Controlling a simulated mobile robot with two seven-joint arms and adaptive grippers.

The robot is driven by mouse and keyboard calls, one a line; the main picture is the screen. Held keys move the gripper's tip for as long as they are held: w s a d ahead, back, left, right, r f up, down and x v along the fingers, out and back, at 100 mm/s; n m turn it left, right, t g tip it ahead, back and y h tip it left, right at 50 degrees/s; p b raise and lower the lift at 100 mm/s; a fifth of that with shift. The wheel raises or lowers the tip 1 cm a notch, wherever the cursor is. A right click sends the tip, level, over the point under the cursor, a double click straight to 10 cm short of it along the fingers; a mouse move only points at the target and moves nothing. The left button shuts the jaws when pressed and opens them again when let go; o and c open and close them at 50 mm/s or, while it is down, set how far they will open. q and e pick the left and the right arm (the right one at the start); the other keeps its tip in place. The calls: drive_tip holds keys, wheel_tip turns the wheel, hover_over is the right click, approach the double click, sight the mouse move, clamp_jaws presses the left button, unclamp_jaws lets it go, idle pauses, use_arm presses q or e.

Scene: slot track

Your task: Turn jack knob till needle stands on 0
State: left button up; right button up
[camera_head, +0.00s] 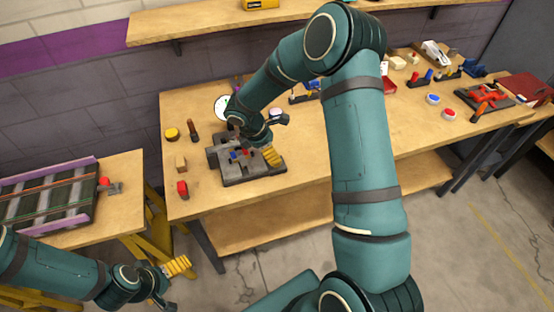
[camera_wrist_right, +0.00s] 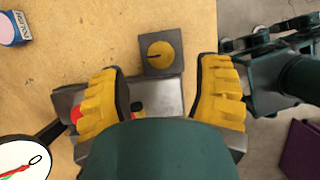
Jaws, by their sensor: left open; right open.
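A grey fixture (camera_head: 235,172) stands on the left part of the workbench. In the right wrist view a yellow round knob (camera_wrist_right: 160,50) with a dark mark line sits on a dark square block, just beyond my fingertips. A white round dial (camera_wrist_right: 18,160) with a needle and red and green marks is at the lower left, partly cut off; it also shows behind the fixture in the head view (camera_head: 221,104). I cannot read its numbers. My right gripper (camera_wrist_right: 160,85) is open above the fixture, fingers apart, not touching the knob. My left gripper (camera_head: 172,284) is open, away from the bench.
A yellow knob (camera_head: 172,134), a dark-handled tool (camera_head: 193,130), a wooden block (camera_head: 181,163) and a red item (camera_head: 182,188) lie left of the fixture. A lower table with a track (camera_head: 50,196) stands at the left. Several parts crowd the right bench.

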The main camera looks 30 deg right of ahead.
drive_tip(key=x, duration=0.6)
clamp_jaws()
